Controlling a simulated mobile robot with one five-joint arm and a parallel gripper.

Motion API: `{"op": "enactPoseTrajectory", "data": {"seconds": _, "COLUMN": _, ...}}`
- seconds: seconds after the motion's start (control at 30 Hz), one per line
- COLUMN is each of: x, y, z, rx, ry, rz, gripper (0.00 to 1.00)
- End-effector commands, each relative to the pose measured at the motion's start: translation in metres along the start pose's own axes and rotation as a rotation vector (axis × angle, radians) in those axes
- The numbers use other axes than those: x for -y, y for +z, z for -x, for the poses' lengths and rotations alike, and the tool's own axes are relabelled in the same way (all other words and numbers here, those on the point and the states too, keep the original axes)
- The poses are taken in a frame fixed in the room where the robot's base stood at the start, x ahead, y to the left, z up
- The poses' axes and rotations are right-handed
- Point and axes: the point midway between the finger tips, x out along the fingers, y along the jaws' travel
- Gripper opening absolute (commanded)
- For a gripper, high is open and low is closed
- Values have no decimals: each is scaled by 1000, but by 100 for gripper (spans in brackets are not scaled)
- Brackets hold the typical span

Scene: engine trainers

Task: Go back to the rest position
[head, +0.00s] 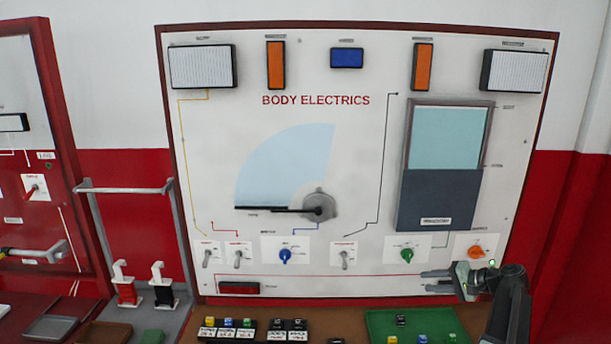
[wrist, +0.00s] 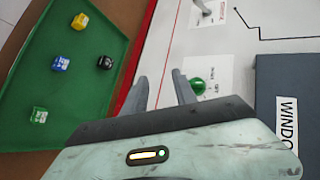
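My gripper (head: 437,280) is in front of the lower right part of the BODY ELECTRICS panel (head: 360,160), its fingers pointing left. In the wrist view my gripper (wrist: 158,84) shows two grey fingers spread apart with nothing between them. The green knob (head: 407,255) is on its white plate, just up and left of the fingers in the head view. In the wrist view the green knob (wrist: 197,85) appears beside the right finger; I cannot tell whether they touch. The orange knob (head: 476,251) is just above my gripper in the head view.
A green tray (wrist: 92,28) with several small coloured cubes lies below my gripper. A dark fuse block (head: 230,330) is on the bench to the left. Toggle switches (head: 345,260) and a blue knob (head: 285,256) stick out of the panel. A grey rail stand (head: 125,189) is at left.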

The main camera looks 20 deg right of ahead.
Motion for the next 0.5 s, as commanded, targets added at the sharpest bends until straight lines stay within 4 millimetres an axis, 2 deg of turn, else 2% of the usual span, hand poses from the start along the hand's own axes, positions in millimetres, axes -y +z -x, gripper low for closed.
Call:
{"op": "enactPoseTrajectory", "data": {"seconds": 0.03, "x": 7, "y": 34, "z": -39, "rx": 62, "ry": 63, "rz": 42, "gripper": 34}}
{"op": "enactPoseTrajectory", "data": {"seconds": 0.1, "x": 11, "y": 77, "z": -85, "rx": 138, "ry": 161, "rz": 105, "gripper": 34}}
{"op": "enactPoseTrajectory", "data": {"seconds": 0.17, "x": 12, "y": 116, "z": -120, "rx": 202, "ry": 250, "rz": 169, "gripper": 34}}
{"op": "enactPoseTrajectory", "data": {"seconds": 0.23, "x": 12, "y": 166, "z": -157, "rx": 276, "ry": 359, "rz": 259, "gripper": 34}}
{"op": "enactPoseTrajectory", "data": {"seconds": 0.3, "x": 11, "y": 217, "z": -187, "rx": 345, "ry": 470, "rz": 362, "gripper": 34}}
{"op": "enactPoseTrajectory", "data": {"seconds": 0.4, "x": 7, "y": 277, "z": -214, "rx": 417, "ry": 605, "rz": 506, "gripper": 34}}
{"op": "enactPoseTrajectory", "data": {"seconds": 0.5, "x": 4, "y": 321, "z": -228, "rx": 462, "ry": 709, "rz": 634, "gripper": 34}}
